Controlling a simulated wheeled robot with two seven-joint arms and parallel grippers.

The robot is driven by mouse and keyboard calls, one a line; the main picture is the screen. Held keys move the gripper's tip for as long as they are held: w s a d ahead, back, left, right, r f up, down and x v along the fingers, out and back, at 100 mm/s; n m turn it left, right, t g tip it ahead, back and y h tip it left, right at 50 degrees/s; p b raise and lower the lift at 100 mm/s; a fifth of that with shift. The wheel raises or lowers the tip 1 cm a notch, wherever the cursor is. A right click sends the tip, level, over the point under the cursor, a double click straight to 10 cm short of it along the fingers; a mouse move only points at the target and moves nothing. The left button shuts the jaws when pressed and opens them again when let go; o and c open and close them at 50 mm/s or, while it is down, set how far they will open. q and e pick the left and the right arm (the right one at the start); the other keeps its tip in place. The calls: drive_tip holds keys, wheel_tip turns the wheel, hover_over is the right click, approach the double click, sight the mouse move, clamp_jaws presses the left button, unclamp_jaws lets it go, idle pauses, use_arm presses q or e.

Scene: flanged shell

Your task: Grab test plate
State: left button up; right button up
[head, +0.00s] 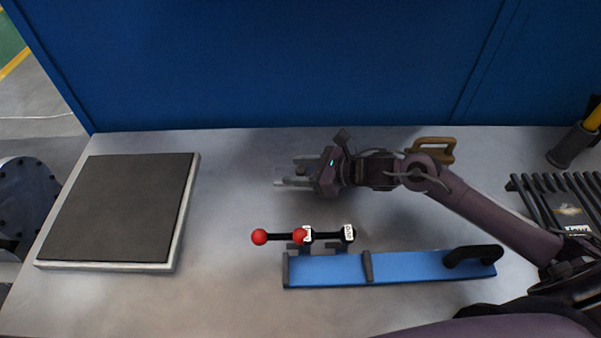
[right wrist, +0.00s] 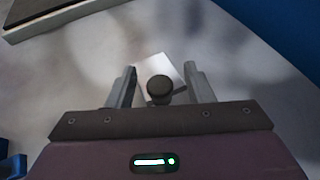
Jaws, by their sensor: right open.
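A small bright plate (right wrist: 158,66) with a dark round knob (right wrist: 159,88) lies between the fingers of my right gripper in the right wrist view. I take it to be the test plate. My right gripper (right wrist: 160,84) is open, with one finger on each side of the knob and a visible gap to each. In the head view my right gripper (head: 291,173) is low over the middle of the table, pointing left. The pale plate (head: 281,177) is hard to make out there against the tabletop. My left gripper is out of view.
A dark square pad on a pale base (head: 184,219) lies at the left. A blue bar (head: 415,267) with a black handle and red-knobbed parts (head: 260,237) lies in front. A brown handle (head: 434,143), black rack (head: 555,198) and dark cup (head: 569,147) are right. A blue wall (head: 280,65) stands behind.

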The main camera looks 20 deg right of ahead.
clamp_jaws()
drive_tip(key=shift+w+r, duration=0.1)
drive_tip(key=shift+r, duration=0.05)
idle(0.4)
